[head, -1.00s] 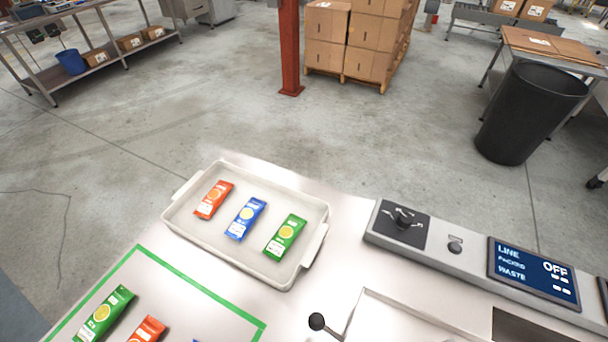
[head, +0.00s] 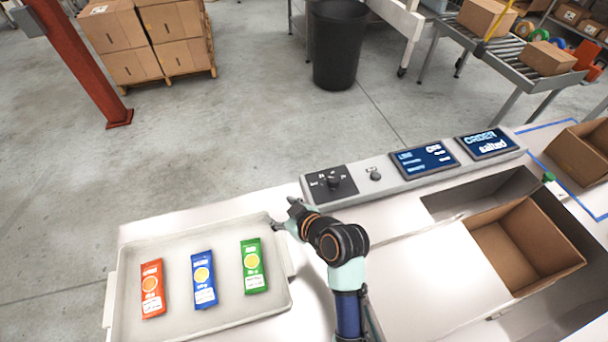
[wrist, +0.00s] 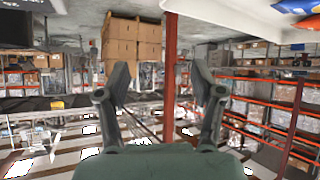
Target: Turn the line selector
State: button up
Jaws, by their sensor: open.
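The line selector (head: 332,181) is a black rotary knob on a dark square plate at the left end of the grey control panel (head: 290,192). Its fine markings are too small to read. The line screen (head: 424,159) on the same panel reads OFF. My gripper (head: 283,214) is left of and nearer than the selector, by the tray's right end, apart from the knob. In the wrist view my gripper (wrist: 163,85) shows two fingers spread wide with nothing between them. The selector is not seen in the wrist view.
A white tray (head: 120,300) with red, blue and green packets stands at the left. A small button (head: 375,175) sits right of the selector. An open cardboard box (head: 480,217) is at the right. Bare worktop lies around my arm.

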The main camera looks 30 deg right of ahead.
jog(key=d+p, duration=0.2)
jog(key=d, duration=0.6)
jog(key=m+t+p, duration=0.1)
jog(key=m+t, duration=0.1)
send_near(336, 180)
jog(key=d+x, duration=0.1)
jog(key=x, duration=0.3)
jog(key=shift+h, duration=0.3)
jog(key=x, duration=0.2)
jog(key=b+x, duration=0.1)
jog(key=x, duration=0.1)
jog(key=a+b+x, duration=0.1)
jog(key=x, duration=0.2)
jog(key=shift+r, duration=0.1)
jog(key=shift+c, duration=0.2)
jog(key=c, duration=1.1)
